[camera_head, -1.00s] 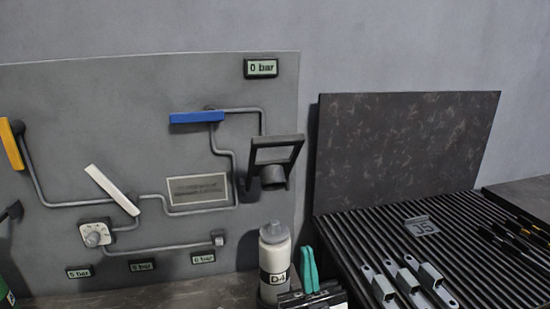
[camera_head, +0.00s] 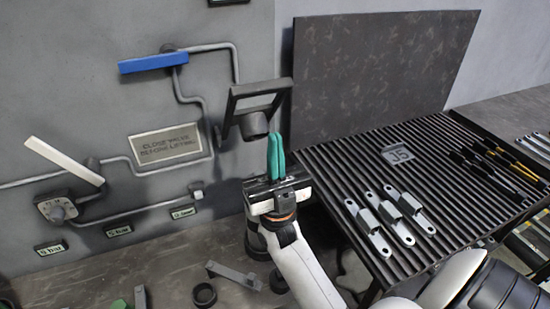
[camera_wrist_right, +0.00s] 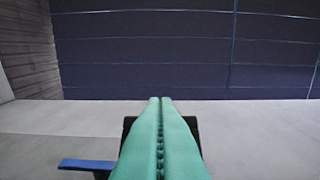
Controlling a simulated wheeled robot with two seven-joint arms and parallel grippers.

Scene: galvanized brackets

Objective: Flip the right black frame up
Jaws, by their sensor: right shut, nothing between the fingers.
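The black frame (camera_head: 262,86) sticks out from the right side of the grey wall panel, with its open rectangle tilted upward, and a dark cylinder (camera_head: 254,124) shows just below it. My right gripper (camera_head: 277,137) has green fingers pressed together, pointing up, with nothing between them. Its tips are just below and right of the frame in the head view; I cannot tell whether they touch it. In the right wrist view the shut fingers (camera_wrist_right: 160,102) cover the middle of a dark part behind them. My left gripper is not in view.
The panel holds a blue lever (camera_head: 153,62), a white lever (camera_head: 64,161), pipes and a plate (camera_head: 165,144) about closing before lifting. Right of my arm, a ribbed black rack (camera_head: 330,158) carries several metal brackets, with a dark board (camera_head: 375,70) upright behind it.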

